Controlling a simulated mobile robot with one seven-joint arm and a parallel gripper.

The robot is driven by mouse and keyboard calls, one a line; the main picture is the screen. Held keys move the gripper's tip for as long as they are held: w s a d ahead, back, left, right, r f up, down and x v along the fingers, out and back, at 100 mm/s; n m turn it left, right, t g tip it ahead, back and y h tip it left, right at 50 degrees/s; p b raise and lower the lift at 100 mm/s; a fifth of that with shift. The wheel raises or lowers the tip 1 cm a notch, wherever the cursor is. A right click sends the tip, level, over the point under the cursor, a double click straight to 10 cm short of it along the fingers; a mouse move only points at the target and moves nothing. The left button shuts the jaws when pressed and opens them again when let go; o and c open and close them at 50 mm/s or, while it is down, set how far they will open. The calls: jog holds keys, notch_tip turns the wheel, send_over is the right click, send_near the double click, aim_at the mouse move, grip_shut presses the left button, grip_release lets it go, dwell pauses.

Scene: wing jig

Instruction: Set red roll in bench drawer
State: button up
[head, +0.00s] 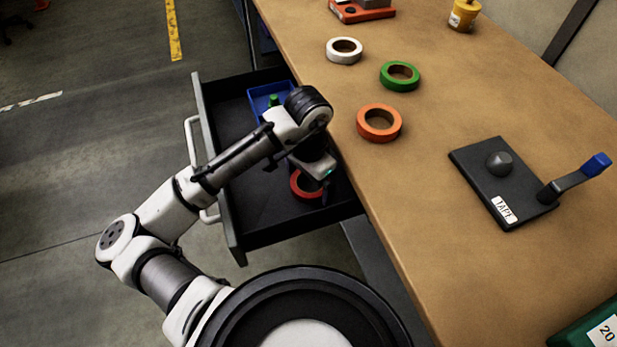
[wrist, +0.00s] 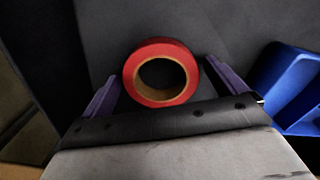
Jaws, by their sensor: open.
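The red roll (head: 306,185) lies in the open bench drawer (head: 262,225), below my gripper. In the wrist view the red roll (wrist: 161,72) sits between my gripper's two purple fingers (wrist: 163,92), with a gap on each side. My gripper (head: 324,190) is open and reaches down into the drawer. In the head view my wrist hides part of the roll and of the drawer floor. The drawer is pulled out from the bench, with its pale handle (head: 192,150) on the left.
A blue bin (head: 258,100) with a green item stands at the drawer's far end. On the bench lie an orange roll (head: 379,123), a green roll (head: 400,76), a white roll (head: 344,51) and a black tape stand (head: 485,165). The drawer floor left of my gripper is clear.

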aim_at(309, 188)
notch_tip(309, 188, up, 12)
jog(key=p, duration=0.1)
jog(key=shift+r, duration=0.15)
dwell(0.3)
dwell(0.3)
